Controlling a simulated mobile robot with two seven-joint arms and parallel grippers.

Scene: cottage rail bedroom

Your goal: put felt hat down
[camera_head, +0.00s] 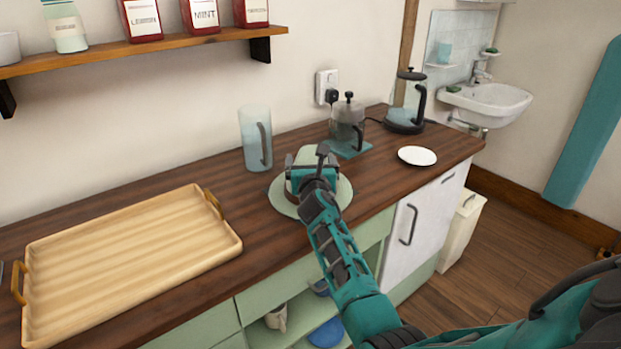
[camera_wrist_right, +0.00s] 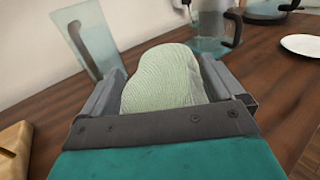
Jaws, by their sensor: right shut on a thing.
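The pale green felt hat (camera_head: 281,197) is at the middle of the dark wooden counter (camera_head: 120,222) in the head view. Its brim shows around my right gripper (camera_head: 313,172), which is over the crown and hides part of it. In the right wrist view the hat's ribbed crown (camera_wrist_right: 165,80) sits between the two grey fingers of my right gripper (camera_wrist_right: 160,88). The gripper is shut on the hat. The brim looks at or very close to the counter top; I cannot tell whether it touches. My left gripper is not in view.
A wooden tray (camera_head: 130,255) lies left of the hat. A glass jug (camera_head: 255,140) stands behind it, with a French press (camera_head: 347,122), a kettle (camera_head: 407,100) and a white plate (camera_head: 417,156) to the right. Bare counter lies between tray and hat.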

